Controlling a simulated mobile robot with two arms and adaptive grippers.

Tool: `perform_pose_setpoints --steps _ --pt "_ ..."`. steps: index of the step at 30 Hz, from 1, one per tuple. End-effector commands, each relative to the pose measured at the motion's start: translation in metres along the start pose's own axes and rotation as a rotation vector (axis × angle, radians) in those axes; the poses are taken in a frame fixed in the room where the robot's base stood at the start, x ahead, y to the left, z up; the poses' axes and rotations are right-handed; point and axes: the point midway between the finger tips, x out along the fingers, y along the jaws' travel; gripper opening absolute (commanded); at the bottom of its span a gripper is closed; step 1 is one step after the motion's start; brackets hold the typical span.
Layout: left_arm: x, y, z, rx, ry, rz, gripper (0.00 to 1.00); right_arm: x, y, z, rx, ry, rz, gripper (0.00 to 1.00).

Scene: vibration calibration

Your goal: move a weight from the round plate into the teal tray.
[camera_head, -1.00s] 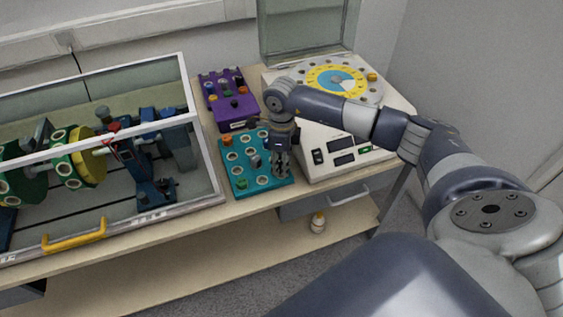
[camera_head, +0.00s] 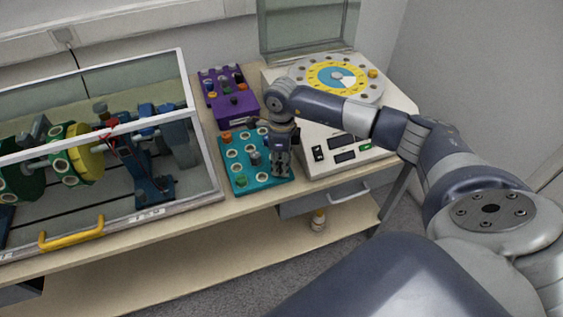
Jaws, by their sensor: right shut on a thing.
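The teal tray (camera_head: 262,185) lies on the bench, with several pale round holes and a few weights standing in it, among them an orange one (camera_head: 226,137) and a green one (camera_head: 241,181). The round plate (camera_head: 313,84), with a yellow ring and a blue and white centre, is on the grey instrument behind. My right gripper (camera_head: 281,171) points down over the right side of the teal tray. It is shut on a small weight, mostly hidden by the fingers. Whether the weight touches the tray cannot be told. My left gripper is out of view.
A purple box (camera_head: 233,111) with coloured knobs stands behind the tray. A glass-sided case with a yellow handle (camera_head: 72,235) fills the left of the bench. The grey instrument (camera_head: 392,148) is close on the right. A small object (camera_head: 318,220) sits on the lower shelf.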

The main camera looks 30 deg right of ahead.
Motion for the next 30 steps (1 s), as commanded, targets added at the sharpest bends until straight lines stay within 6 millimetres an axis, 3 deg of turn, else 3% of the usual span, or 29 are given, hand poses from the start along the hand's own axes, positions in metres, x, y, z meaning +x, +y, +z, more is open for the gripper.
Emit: perform_pose_setpoints --steps 7,8,11,23,30 --pt "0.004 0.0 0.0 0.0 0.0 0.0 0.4 0.004 0.0 0.0 0.0 0.0 0.0 0.02" --pt "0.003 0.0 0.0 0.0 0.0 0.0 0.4 0.004 0.0 0.0 0.0 0.0 0.0 0.27" --pt "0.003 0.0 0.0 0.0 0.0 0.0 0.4 0.003 0.0 0.0 0.0 0.0 0.0 0.49" --pt "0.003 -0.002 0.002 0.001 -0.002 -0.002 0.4 -0.001 0.0 0.001 0.0 -0.001 -0.001 0.49" --pt "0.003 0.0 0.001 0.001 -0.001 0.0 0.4 -0.042 -0.001 0.001 0.0 -0.004 -0.004 0.49"
